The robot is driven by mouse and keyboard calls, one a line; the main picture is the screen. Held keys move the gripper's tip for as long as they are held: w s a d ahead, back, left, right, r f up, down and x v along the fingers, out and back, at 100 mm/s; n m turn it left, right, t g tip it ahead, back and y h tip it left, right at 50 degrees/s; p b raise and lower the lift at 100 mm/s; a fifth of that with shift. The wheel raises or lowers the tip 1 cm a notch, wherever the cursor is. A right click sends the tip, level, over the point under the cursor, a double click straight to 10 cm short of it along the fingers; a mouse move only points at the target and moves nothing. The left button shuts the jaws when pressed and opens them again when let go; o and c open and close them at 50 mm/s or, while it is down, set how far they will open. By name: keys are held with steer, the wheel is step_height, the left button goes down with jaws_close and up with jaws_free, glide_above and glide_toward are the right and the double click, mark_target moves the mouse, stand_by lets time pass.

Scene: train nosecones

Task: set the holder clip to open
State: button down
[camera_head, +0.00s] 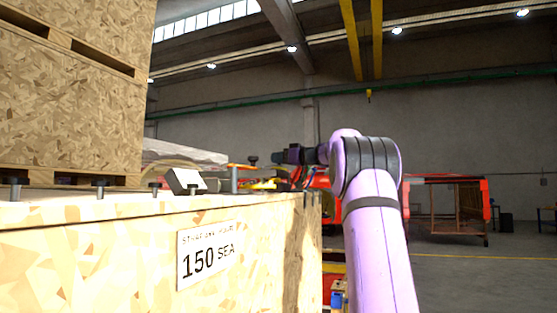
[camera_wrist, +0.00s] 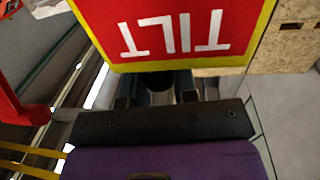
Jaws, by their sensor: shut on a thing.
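My gripper (camera_wrist: 160,88) shows at the lower middle of the wrist view, with its two dark fingers shut on a dark, rounded part (camera_wrist: 158,82) just below a red sign. The red sign (camera_wrist: 176,10) has a yellow border and reads TILT upside down. I cannot tell whether the dark part is the holder clip; its shape is mostly hidden by the fingers and sign. In the head view my gripper (camera_head: 284,156) is small and dark, at crate-top height, pointing left. A thin orange piece (camera_head: 239,167) and a small black knob (camera_head: 251,159) are just left of it.
A large wooden crate (camera_head: 110,255) marked 150 SEA fills the lower left, with several black knobs along its top. More wooden crates (camera_head: 75,95) are stacked behind it. A red frame (camera_head: 445,208) stands far right. The floor (camera_head: 480,275) at the right is clear.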

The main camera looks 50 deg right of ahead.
steer(key=shift+w+d+n+g+y, duration=0.15)
steer(key=shift+d+n+g+y, duration=0.1)
steer(key=shift+n+y, duration=0.25)
steer(key=shift+w+d+n+g+y, duration=0.1)
steer(key=shift+w+n+g+y, duration=0.15)
steer(key=shift+y, duration=0.45)
steer(key=shift+w+d+n+g+y, duration=0.1)
steer(key=shift+d+n+g+y, duration=0.1)
steer(key=shift+n+y, duration=0.35)
steer(key=c, duration=1)
jaws_free()
steer(key=shift+o, duration=0.2)
steer(key=v, duration=1)
steer(key=shift+s+d, duration=0.25)
steer(key=shift+d, duration=0.05)
steer(key=shift+c, duration=0.2)
